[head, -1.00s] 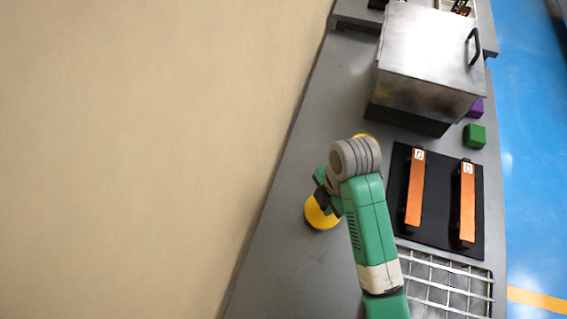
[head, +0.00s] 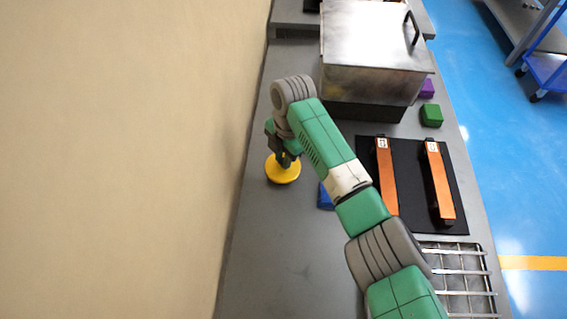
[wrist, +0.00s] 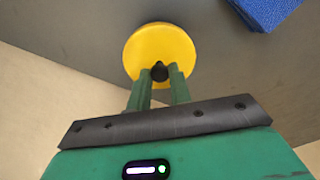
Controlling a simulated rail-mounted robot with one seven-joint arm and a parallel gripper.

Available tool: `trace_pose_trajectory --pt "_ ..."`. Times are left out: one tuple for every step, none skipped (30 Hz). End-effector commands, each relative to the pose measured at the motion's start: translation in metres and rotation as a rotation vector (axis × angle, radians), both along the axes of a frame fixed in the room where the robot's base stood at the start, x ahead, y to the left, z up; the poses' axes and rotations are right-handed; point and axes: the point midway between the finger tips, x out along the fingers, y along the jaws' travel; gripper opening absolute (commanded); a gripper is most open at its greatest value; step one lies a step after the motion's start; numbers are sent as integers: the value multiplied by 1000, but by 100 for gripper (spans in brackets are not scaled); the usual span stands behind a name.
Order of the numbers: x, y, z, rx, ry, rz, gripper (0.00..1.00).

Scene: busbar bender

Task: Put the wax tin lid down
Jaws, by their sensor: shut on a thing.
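The wax tin lid is a round yellow disc (head: 283,172) with a dark knob. In the head view it is at the left side of the grey bench, near the wall. In the wrist view the lid (wrist: 160,45) is straight ahead of the fingers. My gripper (head: 287,158) is shut on the lid's dark knob, and its two green fingers (wrist: 160,72) show on either side of the knob. The lid looks about level. I cannot tell whether its underside touches the bench. The tin itself is not visible now.
A blue block (head: 325,196) lies right of the lid, partly behind my arm. A steel box (head: 370,45) stands beyond. A black mat (head: 408,165) holds two orange bars, with a wire rack (head: 460,275) nearer. Green (head: 431,116) and purple (head: 427,88) blocks sit right. The beige wall is close left.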

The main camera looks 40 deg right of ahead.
Motion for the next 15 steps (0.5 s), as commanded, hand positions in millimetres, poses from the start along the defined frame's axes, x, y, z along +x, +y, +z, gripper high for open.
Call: trace_pose_trajectory --pt "-1 0 -12 1 3 -1 0" --pt "-1 0 -18 1 2 -1 0" --pt "-1 0 -25 1 2 -1 0" --pt "-1 0 -29 1 3 -1 0" --pt "-1 0 -31 0 2 -1 0" --pt "-1 0 -31 0 1 0 0" --pt "-1 0 -30 0 1 0 0" --pt "-1 0 -29 0 1 0 0" --pt "-1 0 -29 0 1 0 0" --pt "-1 0 -29 0 1 0 0" --pt "-1 0 -29 0 1 0 0" --pt "-1 0 -30 0 1 0 0" --pt "-1 0 -31 0 1 0 0" --pt "-1 0 -32 1 1 0 0" --pt "-1 0 -32 1 1 0 24"
